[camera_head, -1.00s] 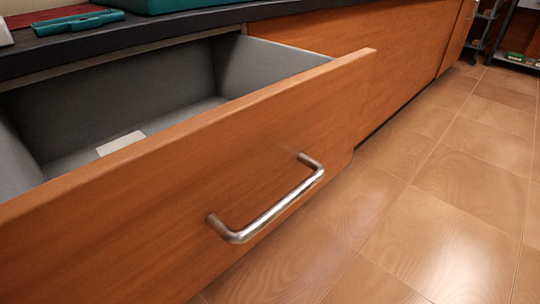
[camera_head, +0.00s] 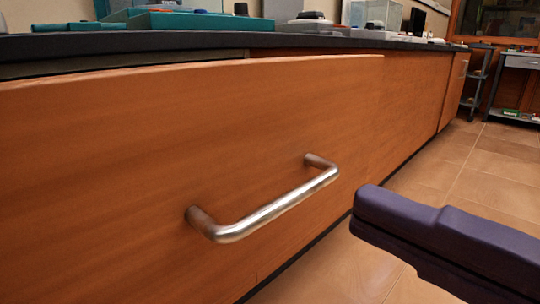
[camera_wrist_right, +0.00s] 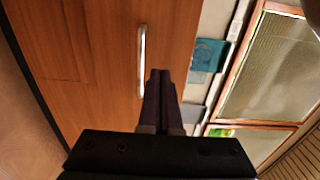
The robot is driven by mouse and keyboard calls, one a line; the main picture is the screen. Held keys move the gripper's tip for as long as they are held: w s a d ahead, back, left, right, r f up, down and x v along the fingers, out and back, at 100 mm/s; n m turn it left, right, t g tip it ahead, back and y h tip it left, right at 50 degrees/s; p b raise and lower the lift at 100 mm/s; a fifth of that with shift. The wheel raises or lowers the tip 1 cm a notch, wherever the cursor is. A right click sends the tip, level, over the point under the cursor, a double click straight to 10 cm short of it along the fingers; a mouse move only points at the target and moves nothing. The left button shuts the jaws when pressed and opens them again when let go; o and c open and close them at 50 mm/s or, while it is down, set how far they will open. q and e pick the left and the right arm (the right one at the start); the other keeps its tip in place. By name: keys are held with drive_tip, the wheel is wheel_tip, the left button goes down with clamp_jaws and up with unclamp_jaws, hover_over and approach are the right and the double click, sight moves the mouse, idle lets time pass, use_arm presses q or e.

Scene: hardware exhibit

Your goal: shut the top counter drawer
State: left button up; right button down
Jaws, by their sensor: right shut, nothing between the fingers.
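The wooden drawer front (camera_head: 130,150) fills the left of the head view, with a silver bar handle (camera_head: 275,213) across it. Its right end stands out from the neighbouring panel, so the drawer looks open; how far I cannot tell, as its inside is hidden. My right gripper (camera_head: 365,212), dark purple and shut on nothing, is right of the handle in the head view and apart from it. In the right wrist view the shut fingers (camera_wrist_right: 160,78) point toward the wooden fronts, beside a handle (camera_wrist_right: 141,62). My left gripper is not in view.
The dark countertop (camera_head: 200,40) runs above the drawer, carrying a teal case (camera_head: 195,20) and several other items. Wooden panels (camera_head: 410,95) continue to the right. The tiled floor (camera_head: 440,165) is clear, with a metal rack (camera_head: 478,80) farther back.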

sight(237, 152)
drive_tip(key=x, duration=0.9)
drive_tip(key=shift+w+a, duration=0.1)
drive_tip(key=shift+a, duration=0.05)
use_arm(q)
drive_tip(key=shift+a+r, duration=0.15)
use_arm(e)
drive_tip(key=shift+w+a, duration=0.1)
